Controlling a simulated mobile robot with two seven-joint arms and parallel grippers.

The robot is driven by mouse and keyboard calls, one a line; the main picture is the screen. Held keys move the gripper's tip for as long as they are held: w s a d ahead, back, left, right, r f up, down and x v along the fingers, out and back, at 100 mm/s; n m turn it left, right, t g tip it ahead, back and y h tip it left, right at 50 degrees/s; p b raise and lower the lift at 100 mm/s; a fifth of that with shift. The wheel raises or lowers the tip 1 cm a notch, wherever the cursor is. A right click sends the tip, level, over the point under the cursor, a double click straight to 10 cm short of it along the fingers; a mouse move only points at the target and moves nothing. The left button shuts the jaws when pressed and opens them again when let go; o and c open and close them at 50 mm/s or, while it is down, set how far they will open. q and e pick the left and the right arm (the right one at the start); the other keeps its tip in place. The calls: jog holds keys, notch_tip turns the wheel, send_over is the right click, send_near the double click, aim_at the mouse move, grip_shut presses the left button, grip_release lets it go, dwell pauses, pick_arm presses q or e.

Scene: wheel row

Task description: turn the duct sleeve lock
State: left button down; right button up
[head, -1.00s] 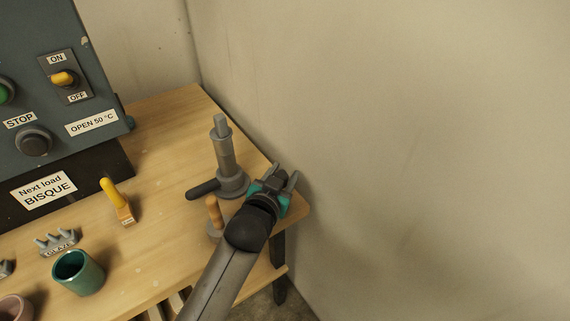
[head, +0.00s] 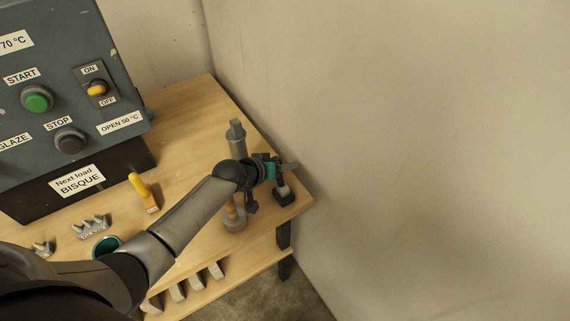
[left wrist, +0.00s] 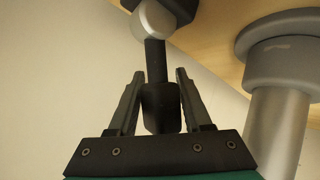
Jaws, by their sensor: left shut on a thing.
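A grey upright post (head: 237,140) stands near the bench's right end. In the earlier head view it has a wide round base and a dark handle; my arm now hides those lower parts. At the bench corner is a black block (head: 285,198) with a pale top. My left gripper (head: 286,172) is above and beside this block. In the left wrist view, my left gripper (left wrist: 160,76) is shut on a black handle (left wrist: 161,108), whose stem leads to a silver ball (left wrist: 153,19) on a black base. The grey post's flange (left wrist: 285,50) is to the right, apart. My right gripper is out of view.
A yellow lever (head: 140,187), a grey pronged piece (head: 92,227) and a green cup (head: 106,245) are on the bench. The control box (head: 50,110) is at left; a bare wall (head: 400,130) is close at right.

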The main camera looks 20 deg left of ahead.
pick_arm(q)
jog(key=shift+w+a+f+n+g+h+b, duration=0.15)
jog(key=shift+f+n+g+h+b, duration=0.15)
jog(key=shift+b, duration=0.2)
jog(key=shift+w+a+f+n+g+h+b, duration=0.1)
jog(key=shift+a+f+n+g+h+b, duration=0.1)
jog(key=shift+f+g+h+b, duration=0.25)
jog(key=shift+r, duration=0.15)
jog(key=shift+c, duration=1.7)
grip_release()
jog(key=shift+s+a+r, duration=0.15)
jog(key=shift+s+r, duration=0.1)
jog(key=shift+r, duration=0.1)
jog(key=p+v, duration=0.4)
jog(key=v, duration=1)
jog(key=shift+s, duration=0.2)
